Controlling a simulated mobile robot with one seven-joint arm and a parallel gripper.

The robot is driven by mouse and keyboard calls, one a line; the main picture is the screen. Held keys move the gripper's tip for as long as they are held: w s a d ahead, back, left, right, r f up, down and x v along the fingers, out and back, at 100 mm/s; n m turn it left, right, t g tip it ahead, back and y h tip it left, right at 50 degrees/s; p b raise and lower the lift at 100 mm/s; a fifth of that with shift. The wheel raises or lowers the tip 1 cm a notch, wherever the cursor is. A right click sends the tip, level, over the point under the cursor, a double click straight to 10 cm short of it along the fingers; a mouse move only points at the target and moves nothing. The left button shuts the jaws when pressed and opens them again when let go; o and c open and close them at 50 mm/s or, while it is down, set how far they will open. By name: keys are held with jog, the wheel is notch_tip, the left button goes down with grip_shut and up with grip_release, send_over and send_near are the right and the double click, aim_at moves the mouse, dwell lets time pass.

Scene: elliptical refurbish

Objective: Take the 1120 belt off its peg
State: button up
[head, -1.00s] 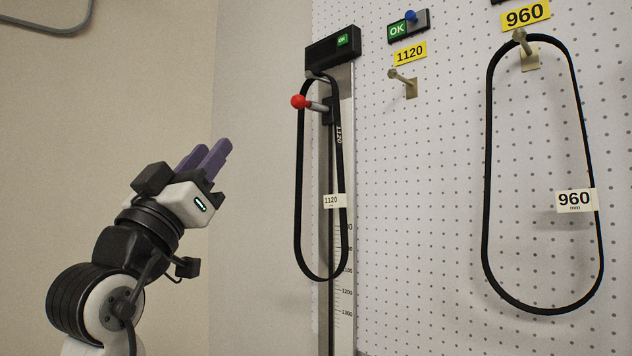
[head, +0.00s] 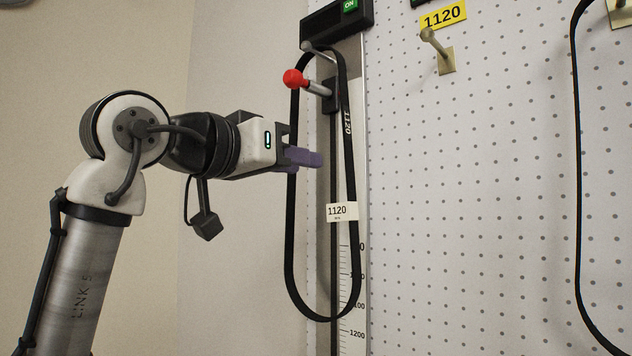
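The 1120 belt (head: 290,225) is a long black loop with a white 1120 tag. It hangs from a metal peg (head: 318,52) near the top of the measuring gauge, in front of its scale. The pegboard peg (head: 437,50) under the yellow 1120 label (head: 443,15) is bare. My gripper (head: 312,158) points right, with its purple fingers level with the belt's upper half. The fingers overlap the belt's left strand in the picture. I cannot tell whether they are around it or in front of it, nor whether they are open.
A red-knobbed lever (head: 293,79) sticks out of the gauge just above my fingers. A black box (head: 337,22) with a green light tops the gauge. Another black belt (head: 577,180) hangs at the right edge. The pegboard (head: 470,230) between is clear.

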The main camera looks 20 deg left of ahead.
aim_at(346, 170)
jog(key=p+x, duration=0.3)
jog(key=x, duration=1)
grip_shut()
jog(key=shift+r, duration=0.1)
